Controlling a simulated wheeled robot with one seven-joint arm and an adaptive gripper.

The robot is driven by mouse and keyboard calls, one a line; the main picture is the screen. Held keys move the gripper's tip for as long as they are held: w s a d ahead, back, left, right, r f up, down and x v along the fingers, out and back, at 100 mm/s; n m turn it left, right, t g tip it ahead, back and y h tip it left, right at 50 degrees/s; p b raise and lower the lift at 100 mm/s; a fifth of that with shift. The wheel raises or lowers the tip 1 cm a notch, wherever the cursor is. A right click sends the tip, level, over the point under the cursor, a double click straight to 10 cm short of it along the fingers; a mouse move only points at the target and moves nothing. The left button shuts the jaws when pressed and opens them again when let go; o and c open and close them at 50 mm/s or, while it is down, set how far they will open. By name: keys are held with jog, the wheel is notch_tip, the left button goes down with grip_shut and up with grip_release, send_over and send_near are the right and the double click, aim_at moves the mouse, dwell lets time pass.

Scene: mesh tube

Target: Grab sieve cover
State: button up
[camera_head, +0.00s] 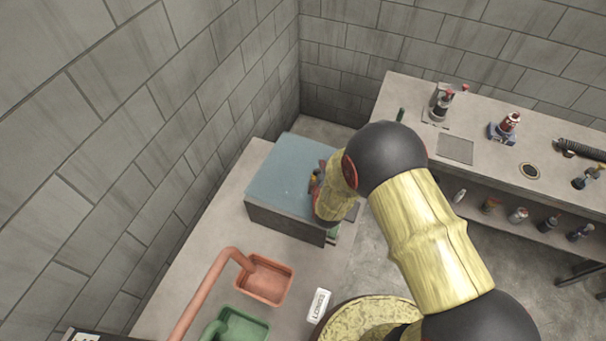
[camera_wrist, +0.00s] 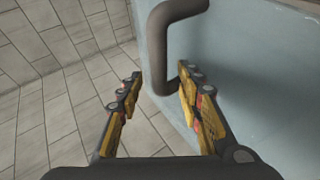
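The sieve cover (camera_head: 285,170) is a flat blue-grey lid on a dark grey box (camera_head: 284,222) on the left bench. In the wrist view the cover (camera_wrist: 265,60) fills the right side, and its bent grey handle (camera_wrist: 157,45) stands out from it. My gripper (camera_wrist: 160,77) is open, with the handle between and just beyond its fingertips. I cannot tell whether either finger touches it. In the head view my gripper (camera_head: 316,183) is at the cover's right edge, and my arm hides the handle.
A red tray (camera_head: 268,281) and a green tray (camera_head: 243,327), each with a pipe-like handle, and a white labelled block (camera_head: 318,305) sit nearer on the bench. Block walls stand left and behind. A second bench (camera_head: 480,165) with bottles and tools is at the right.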

jog(key=shift+c, duration=0.4)
jog(key=c, duration=0.8)
grip_shut()
jog(key=shift+r, duration=0.15)
